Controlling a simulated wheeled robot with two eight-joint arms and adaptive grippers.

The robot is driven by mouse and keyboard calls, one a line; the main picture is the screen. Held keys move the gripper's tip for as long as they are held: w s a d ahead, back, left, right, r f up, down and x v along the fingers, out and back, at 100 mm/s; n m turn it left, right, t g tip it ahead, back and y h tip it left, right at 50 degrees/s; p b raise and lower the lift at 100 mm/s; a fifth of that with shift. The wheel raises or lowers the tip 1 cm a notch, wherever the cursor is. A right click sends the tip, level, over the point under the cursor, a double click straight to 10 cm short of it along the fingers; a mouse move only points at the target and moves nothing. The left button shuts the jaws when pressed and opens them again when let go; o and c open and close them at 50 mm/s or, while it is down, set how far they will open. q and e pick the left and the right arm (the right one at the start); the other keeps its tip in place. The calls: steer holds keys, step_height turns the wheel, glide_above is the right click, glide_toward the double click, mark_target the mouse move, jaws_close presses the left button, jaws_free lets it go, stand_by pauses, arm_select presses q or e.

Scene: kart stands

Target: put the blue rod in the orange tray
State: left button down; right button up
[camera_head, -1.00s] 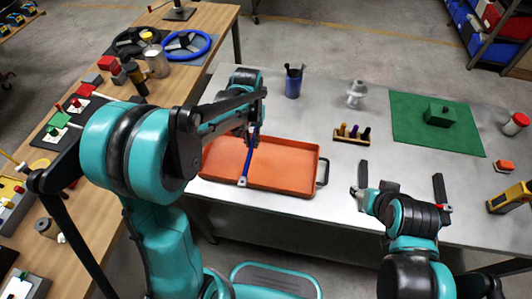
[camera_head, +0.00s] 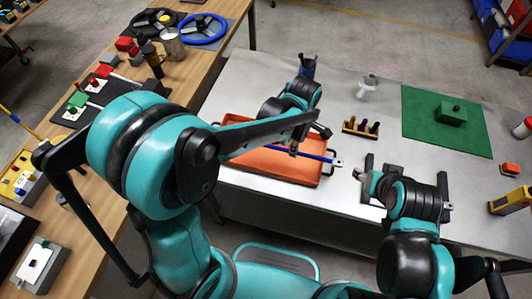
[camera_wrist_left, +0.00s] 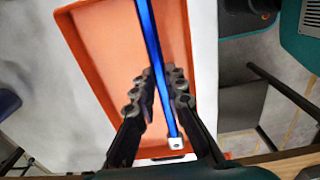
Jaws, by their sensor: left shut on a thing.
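The blue rod (camera_head: 315,157) has a pale end piece that reaches past the right side of the orange tray (camera_head: 276,168) in the head view. My left gripper (camera_head: 294,148) is shut on the rod, which appears over the tray; the height gap is hard to judge. In the left wrist view, the rod (camera_wrist_left: 148,30) runs lengthwise between the fingers of my left gripper (camera_wrist_left: 164,80), with the tray (camera_wrist_left: 103,50) beneath. The left arm hides much of the tray in the head view. My right gripper (camera_head: 405,168) is open and empty, right of the tray.
A small wooden rack with pegs (camera_head: 361,128), a grey fitting (camera_head: 368,87) and a green mat (camera_head: 420,125) lie to the right. Bare metal tabletop shows between them.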

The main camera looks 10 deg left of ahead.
arm_select(q)
steer(key=b, duration=0.3)
glide_above(263, 162)
step_height(263, 162, down, 6)
steer(key=shift+f, duration=0.1)
step_height(263, 162, down, 4)
steer(key=shift+f+b, duration=0.1)
steer(key=shift+b, duration=0.55)
steer(key=c, duration=1.6)
jaws_free()
